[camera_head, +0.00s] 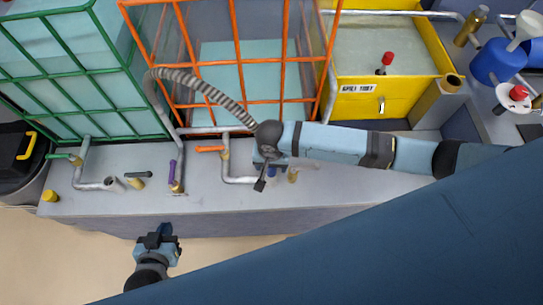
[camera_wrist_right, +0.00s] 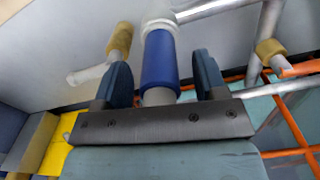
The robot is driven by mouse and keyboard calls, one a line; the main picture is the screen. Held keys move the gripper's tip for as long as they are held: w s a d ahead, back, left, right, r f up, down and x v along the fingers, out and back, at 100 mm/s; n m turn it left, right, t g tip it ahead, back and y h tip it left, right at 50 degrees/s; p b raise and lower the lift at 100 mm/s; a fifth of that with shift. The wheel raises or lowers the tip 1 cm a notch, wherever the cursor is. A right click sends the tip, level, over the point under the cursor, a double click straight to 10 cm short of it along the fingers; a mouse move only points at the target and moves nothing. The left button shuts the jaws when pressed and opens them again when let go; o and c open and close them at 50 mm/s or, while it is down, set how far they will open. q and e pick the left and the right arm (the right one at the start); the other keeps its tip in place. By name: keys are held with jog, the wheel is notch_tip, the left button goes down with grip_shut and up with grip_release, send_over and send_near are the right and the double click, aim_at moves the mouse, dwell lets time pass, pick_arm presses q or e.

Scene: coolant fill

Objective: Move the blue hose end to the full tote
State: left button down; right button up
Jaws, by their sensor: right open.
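The blue hose end (camera_wrist_right: 160,60) is a blue sleeve on a grey pipe stub in the right wrist view. My right gripper (camera_wrist_right: 162,85) is open, with one finger on each side of the sleeve and a gap at both sides. In the head view my right gripper (camera_head: 270,166) is over the grey ledge, in front of the orange-caged tote (camera_head: 240,75). Its liquid surface looks low. The green-caged tote (camera_head: 60,60) at the left looks filled high with teal liquid. My left gripper (camera_head: 160,236) hangs off the ledge's front; its jaw gap is unclear.
Pipe stubs with purple (camera_head: 178,173), green (camera_head: 65,156) and orange (camera_head: 208,149) handles stand along the ledge. A yellow bin (camera_head: 375,100) and a blue jug (camera_head: 498,62) are at the right. Open floor lies in front.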

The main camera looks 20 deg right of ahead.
jog(key=shift+f, duration=0.45)
jog(key=c, duration=1.1)
jog(key=shift+o, duration=1.4)
jog(key=shift+c, duration=0.2)
jog(key=shift+r+p, duration=0.4)
jog(key=shift+p, duration=0.3)
jog(key=shift+r+p, duration=2.75)
jog(key=shift+p, duration=0.5)
